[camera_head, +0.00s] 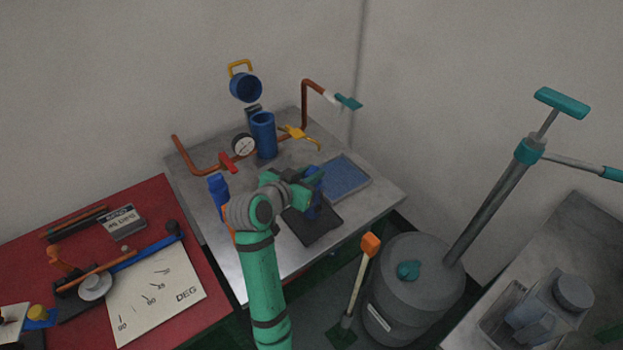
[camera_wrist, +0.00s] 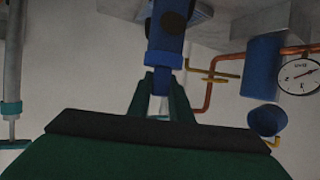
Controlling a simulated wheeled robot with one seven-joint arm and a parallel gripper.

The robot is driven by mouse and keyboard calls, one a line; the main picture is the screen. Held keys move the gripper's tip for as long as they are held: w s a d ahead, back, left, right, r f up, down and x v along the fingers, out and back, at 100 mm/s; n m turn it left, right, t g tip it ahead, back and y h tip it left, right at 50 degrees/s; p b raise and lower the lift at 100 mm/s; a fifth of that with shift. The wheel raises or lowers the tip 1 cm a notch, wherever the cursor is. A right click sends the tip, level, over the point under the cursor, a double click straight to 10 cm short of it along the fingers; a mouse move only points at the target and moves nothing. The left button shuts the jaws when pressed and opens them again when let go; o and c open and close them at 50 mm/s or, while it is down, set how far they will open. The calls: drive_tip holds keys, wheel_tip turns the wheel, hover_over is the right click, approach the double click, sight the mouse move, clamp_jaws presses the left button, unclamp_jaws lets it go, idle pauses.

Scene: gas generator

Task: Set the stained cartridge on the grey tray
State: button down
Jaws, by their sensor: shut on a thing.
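My gripper (camera_head: 308,186) is shut on a blue cartridge (camera_head: 314,206) with dark spots on it, which fits the stained cartridge. In the wrist view my fingertips (camera_wrist: 161,84) close on the narrow end of the cartridge (camera_wrist: 168,42). In the head view it is over or beside a dark flat tray or mat (camera_head: 314,230); I cannot tell whether it touches. A shallow tray (camera_head: 345,180) with a grey rim and blue-grey inside lies just right of my gripper and looks empty. I cannot tell which one is the grey tray.
A blue open housing (camera_head: 263,135) with a gauge (camera_head: 243,146), copper pipes and a raised blue lid (camera_head: 245,88) stands behind. Another blue object (camera_head: 217,186) is left of my arm. A grey tank (camera_head: 415,290) with a pump stands front right. A red table (camera_head: 190,285) is at left.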

drive_tip(key=shift+f, duration=1.2)
drive_tip(key=c, duration=1.6)
unclamp_jaws()
drive_tip(key=shift+s+a+r, duration=0.1)
drive_tip(key=shift+r, duration=0.1)
drive_tip(key=v, duration=1.2)
drive_tip(key=shift+f, duration=0.1)
